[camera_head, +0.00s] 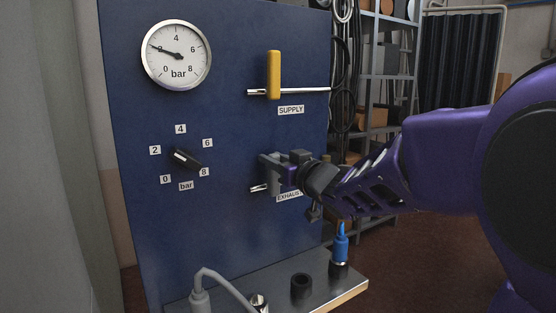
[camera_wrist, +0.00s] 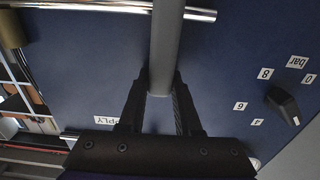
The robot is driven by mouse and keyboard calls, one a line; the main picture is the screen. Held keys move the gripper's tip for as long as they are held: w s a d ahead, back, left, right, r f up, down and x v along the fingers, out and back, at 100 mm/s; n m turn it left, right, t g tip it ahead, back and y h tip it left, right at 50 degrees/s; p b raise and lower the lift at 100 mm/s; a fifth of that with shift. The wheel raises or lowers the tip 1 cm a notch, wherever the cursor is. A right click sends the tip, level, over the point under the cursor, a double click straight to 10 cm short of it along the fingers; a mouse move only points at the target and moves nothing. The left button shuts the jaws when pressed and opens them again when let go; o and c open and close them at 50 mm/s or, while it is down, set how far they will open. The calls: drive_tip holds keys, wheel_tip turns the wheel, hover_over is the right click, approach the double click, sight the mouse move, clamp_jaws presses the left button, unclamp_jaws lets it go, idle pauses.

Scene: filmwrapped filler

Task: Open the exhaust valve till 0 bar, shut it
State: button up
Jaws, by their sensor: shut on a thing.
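The round gauge (camera_head: 176,55) on the blue panel has its needle at about the 2 bar mark. The exhaust valve's grey lever (camera_head: 267,162) stands roughly crosswise to its horizontal pipe (camera_head: 257,188); the wrist view shows the lever (camera_wrist: 167,45) at right angles to the pipe (camera_wrist: 110,7). My gripper (camera_head: 277,168) is shut on this lever, with one finger on each side in the wrist view (camera_wrist: 162,85). My gripper partly covers the valve and the EXHAUST label (camera_head: 289,196) in the head view.
Above is the supply valve's yellow lever (camera_head: 274,75), upright across its horizontal pipe (camera_head: 310,90). A black selector knob (camera_head: 186,158) with a bar scale sits left of the exhaust valve. A shelf (camera_head: 340,270) below carries a blue-tipped fitting (camera_head: 340,246), a black ring (camera_head: 301,285) and a grey hose (camera_head: 220,282).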

clamp_jaws()
idle(1.0)
